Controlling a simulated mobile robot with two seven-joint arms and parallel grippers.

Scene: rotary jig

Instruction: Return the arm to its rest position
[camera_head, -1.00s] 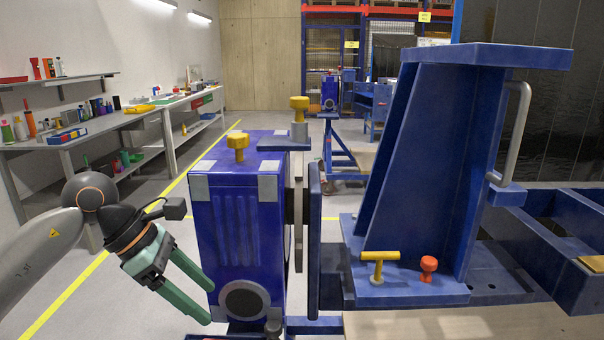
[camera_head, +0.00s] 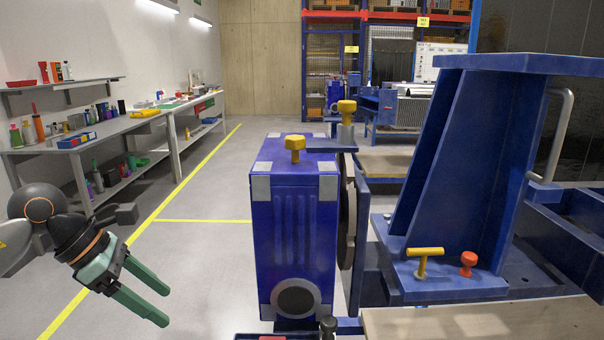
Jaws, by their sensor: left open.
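My left gripper (camera_head: 156,301) is at the lower left, with its two green fingers apart and nothing between them. It points down and to the right, over the grey floor. A clear gap of floor lies between its fingertips and the blue jig housing (camera_head: 293,225). My dark wrist and part of my grey left arm show at the left edge. The housing carries a yellow knob (camera_head: 295,146) on top, and a second yellow knob (camera_head: 346,109) stands on a bracket beside it. My right gripper is not in view.
A blue angled fixture (camera_head: 457,165) stands at the right, with a yellow T-handle (camera_head: 424,258) and a red-orange knob (camera_head: 468,262) on its base. A long workbench (camera_head: 120,127) with bottles and tools runs along the left wall. Floor with yellow lines lies open between.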

